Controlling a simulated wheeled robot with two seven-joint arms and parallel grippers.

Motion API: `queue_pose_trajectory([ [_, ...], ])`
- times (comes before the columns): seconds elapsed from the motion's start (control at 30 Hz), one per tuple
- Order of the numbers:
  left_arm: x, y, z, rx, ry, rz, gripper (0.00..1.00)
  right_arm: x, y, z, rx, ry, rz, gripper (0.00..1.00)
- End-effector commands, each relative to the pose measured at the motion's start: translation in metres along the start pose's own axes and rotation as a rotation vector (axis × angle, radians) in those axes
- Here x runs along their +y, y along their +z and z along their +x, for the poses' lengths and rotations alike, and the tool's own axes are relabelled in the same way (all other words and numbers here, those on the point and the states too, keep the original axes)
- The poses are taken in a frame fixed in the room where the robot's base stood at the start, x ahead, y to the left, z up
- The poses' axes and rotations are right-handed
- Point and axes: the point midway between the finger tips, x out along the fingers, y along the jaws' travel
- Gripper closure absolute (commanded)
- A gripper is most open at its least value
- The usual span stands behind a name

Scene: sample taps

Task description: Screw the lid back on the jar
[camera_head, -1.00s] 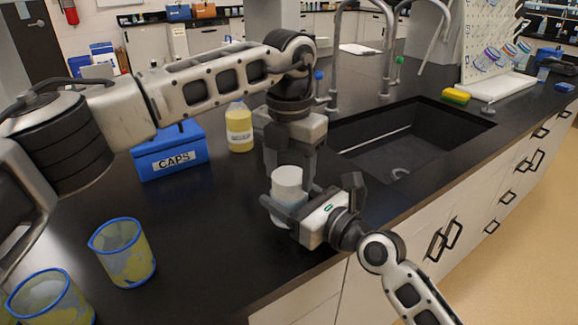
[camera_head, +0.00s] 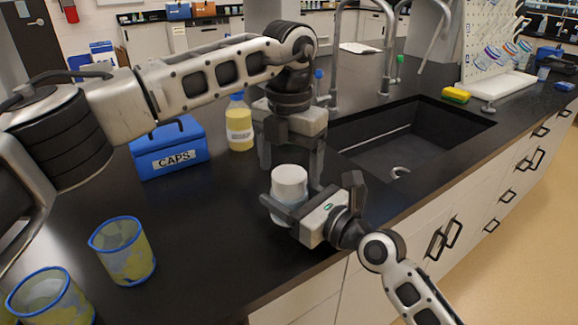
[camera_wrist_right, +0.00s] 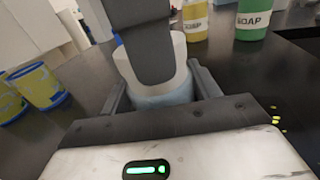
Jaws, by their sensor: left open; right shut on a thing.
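A jar (camera_head: 279,211) with a pale, translucent body stands upright above the counter's near edge. A white lid (camera_head: 289,178) sits on top of it; how tightly it is seated I cannot tell. My right gripper (camera_head: 283,212) is shut around the jar's body, and the jar also shows in the right wrist view (camera_wrist_right: 160,97). My left gripper (camera_head: 291,172) points down at the lid, with its fingers apart and the lid in front of them. In the right wrist view a dark finger of it hides part of the lid (camera_wrist_right: 178,50).
A blue CAPS box (camera_head: 170,152) and a yellow bottle (camera_head: 239,128) stand behind, to the left. Two blue-rimmed bins (camera_head: 124,252) stand at the front left. The sink (camera_head: 395,150) lies to the right. The counter between bins and jar is clear.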

Motion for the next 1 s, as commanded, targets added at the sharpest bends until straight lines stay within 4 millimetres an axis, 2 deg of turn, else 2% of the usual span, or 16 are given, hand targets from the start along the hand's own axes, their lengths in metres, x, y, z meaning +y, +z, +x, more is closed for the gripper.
queue_pose_trajectory([
  [0.3,-0.001,0.001,-0.066,-0.004,0.000,-0.001,0.20,0.000,-0.001,0.000,0.001,0.000,0.000,1.00],
  [0.5,-0.001,0.001,-0.098,-0.003,0.001,-0.001,0.20,0.000,-0.001,0.000,0.001,0.000,0.000,1.00],
  [0.7,-0.001,0.000,-0.111,-0.001,-0.001,0.001,0.20,0.000,-0.001,0.000,0.001,0.000,0.000,1.00],
  [0.97,0.000,0.000,-0.112,-0.001,-0.001,0.001,0.20,0.000,-0.001,0.000,0.001,0.000,0.000,1.00],
  [1.0,0.000,0.000,-0.112,-0.001,-0.001,0.001,0.20,0.000,-0.001,0.000,0.001,0.000,0.000,0.30],
])
